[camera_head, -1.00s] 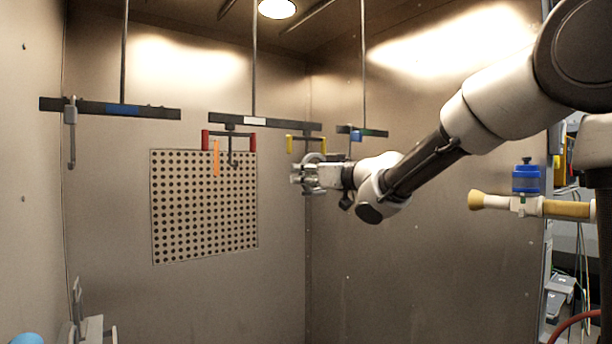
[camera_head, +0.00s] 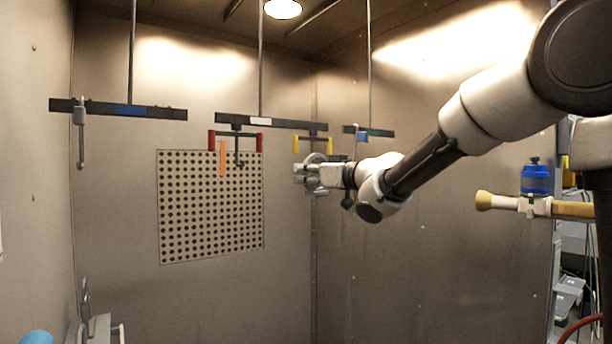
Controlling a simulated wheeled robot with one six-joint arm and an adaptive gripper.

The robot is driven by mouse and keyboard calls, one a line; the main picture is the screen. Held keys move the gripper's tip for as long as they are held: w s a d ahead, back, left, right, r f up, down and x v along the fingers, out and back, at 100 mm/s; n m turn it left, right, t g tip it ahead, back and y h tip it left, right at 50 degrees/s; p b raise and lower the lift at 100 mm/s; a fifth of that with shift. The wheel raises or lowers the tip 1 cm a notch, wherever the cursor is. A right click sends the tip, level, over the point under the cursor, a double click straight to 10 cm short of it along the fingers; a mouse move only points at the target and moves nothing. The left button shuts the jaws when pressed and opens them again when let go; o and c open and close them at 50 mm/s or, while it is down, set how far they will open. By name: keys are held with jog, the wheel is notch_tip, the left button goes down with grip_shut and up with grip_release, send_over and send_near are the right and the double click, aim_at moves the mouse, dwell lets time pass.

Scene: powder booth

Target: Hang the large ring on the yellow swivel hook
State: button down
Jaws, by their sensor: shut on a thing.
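The yellow swivel hook (camera_head: 296,145) hangs from the right end of the middle dark bar; its yellow ends show just above my gripper, and its lower part is partly hidden. My gripper (camera_head: 303,173) is shut on a grey ring (camera_head: 316,158), whose curved upper edge shows above the fingers. The rest of the ring is hidden by the gripper. The ring is just below the yellow hook in the picture; I cannot tell whether they touch or how far apart they are in depth.
A red-ended hook (camera_head: 238,140) with an orange strip (camera_head: 222,158) hangs left on the same bar (camera_head: 270,122). A left bar (camera_head: 118,109) carries a grey hook (camera_head: 81,135). A short bar (camera_head: 370,132) hangs at right. A perforated panel (camera_head: 211,207) is behind. Below is open space.

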jog(key=shift+f, duration=0.1)
jog(key=shift+f, duration=0.6)
jog(key=c, duration=1.3)
grip_release()
